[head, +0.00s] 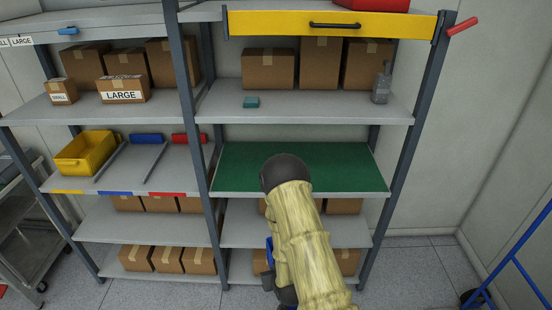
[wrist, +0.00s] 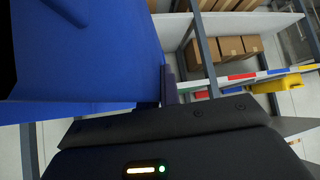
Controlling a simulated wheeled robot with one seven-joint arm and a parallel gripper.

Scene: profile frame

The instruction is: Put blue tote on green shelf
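The green shelf (head: 345,168) is a bare green-topped level in the right bay of the rack, in the head view. The blue tote (wrist: 85,75) fills the upper left of the wrist view, very close to the camera. My gripper (wrist: 168,88) shows there as a dark finger against the tote's right edge, and it appears shut on the tote. In the head view my forearm hides the gripper and most of the tote. Only a small blue patch (head: 269,246) shows beside the arm, below the green shelf's front edge.
A yellow bin (head: 86,157) sits on the left bay's shelf, with coloured labels along its front. Cardboard boxes (head: 268,70) stand above the green shelf and others below. Rack uprights (head: 203,165) flank the green shelf. A blue frame (head: 515,262) stands at the right.

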